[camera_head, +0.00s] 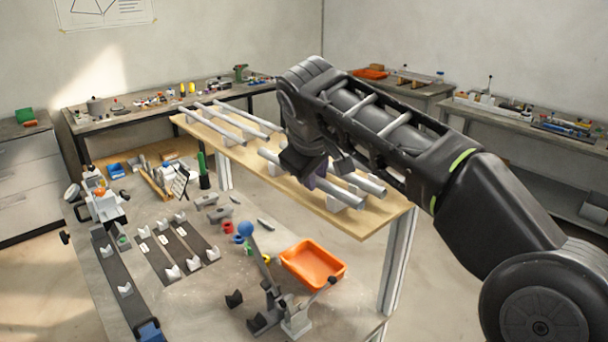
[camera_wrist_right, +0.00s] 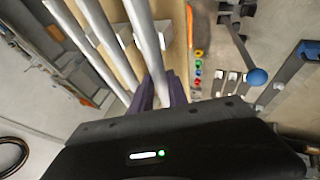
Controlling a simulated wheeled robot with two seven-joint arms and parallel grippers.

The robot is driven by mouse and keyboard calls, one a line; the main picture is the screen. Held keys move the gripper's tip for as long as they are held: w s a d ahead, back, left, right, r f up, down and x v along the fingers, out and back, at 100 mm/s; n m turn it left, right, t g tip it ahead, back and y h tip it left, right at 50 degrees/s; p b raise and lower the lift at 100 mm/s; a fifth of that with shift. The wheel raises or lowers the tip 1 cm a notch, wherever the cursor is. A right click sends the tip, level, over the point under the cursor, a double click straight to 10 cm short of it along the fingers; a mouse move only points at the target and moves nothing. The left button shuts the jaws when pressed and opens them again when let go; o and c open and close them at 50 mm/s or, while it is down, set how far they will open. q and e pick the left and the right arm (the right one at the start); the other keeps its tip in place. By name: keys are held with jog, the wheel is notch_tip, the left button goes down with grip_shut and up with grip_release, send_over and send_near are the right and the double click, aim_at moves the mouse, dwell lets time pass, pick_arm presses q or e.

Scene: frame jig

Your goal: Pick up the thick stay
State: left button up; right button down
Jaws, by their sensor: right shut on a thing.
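A light grey round stay (camera_wrist_right: 147,42) runs between the two purple fingers of my right gripper (camera_wrist_right: 161,92) in the right wrist view. The gripper is shut on it. In the head view my right gripper (camera_head: 314,178) reaches down over the wooden shelf board (camera_head: 240,155), and the near stay (camera_head: 346,195) shows on both sides of it. The gripper hides the middle of this stay. I cannot tell whether it is clear of its white supports. Another stay (camera_head: 364,182) lies beside it. My left gripper is not in view.
Several more rods (camera_head: 218,125) lie at the board's far end. Below is a workbench with dark strips carrying light holders (camera_head: 165,265), an orange tray (camera_head: 313,264) and a blue-knobbed lever (camera_head: 246,229). My right forearm covers the board's right side.

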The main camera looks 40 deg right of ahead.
jog(key=shift+r, duration=0.1)
jog(key=shift+r, duration=0.4)
notch_tip(320, 180, up, 8)
jog(key=p, duration=0.3)
jog(key=shift+d+f+p, duration=0.15)
jog(key=shift+f+p, duration=0.05)
jog(key=shift+p, duration=0.2)
jog(key=shift+r+p, duration=0.5)
jog(key=shift+r, duration=0.25)
jog(key=shift+f, duration=0.1)
